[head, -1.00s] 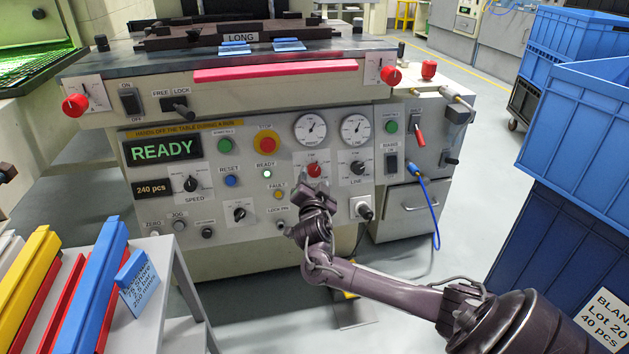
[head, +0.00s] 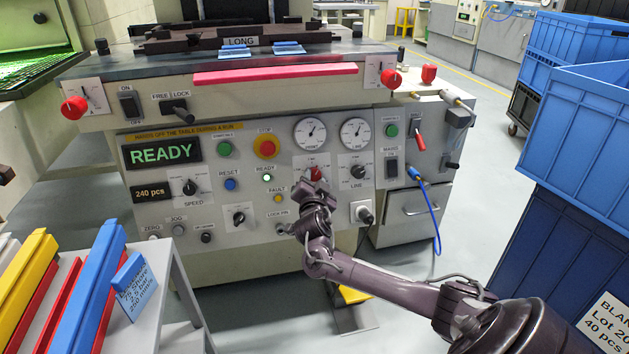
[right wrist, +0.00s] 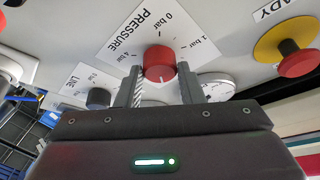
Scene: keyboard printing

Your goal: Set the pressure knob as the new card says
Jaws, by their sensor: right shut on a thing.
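The red pressure knob (head: 315,173) is on the machine's front panel, below the two gauges. In the right wrist view the knob (right wrist: 159,62) sits on a white PRESSURE plate (right wrist: 130,35) with bar marks around it; I cannot read its setting surely. My right gripper (head: 318,186) is at the knob and hides its lower part. In the right wrist view its fingers (right wrist: 160,78) stand on both sides of the knob, shut on it. A blue card (head: 135,288) with printed lines, one in bar, stands at the left rack; its text is only partly legible. My left gripper is out of view.
Close by are the red STOP button (head: 265,147), the black LINE knob (head: 358,172) and the gauges (head: 310,132). Blue crates (head: 580,130) stand at the right. A grey rack (head: 165,300) with coloured bars stands at the lower left.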

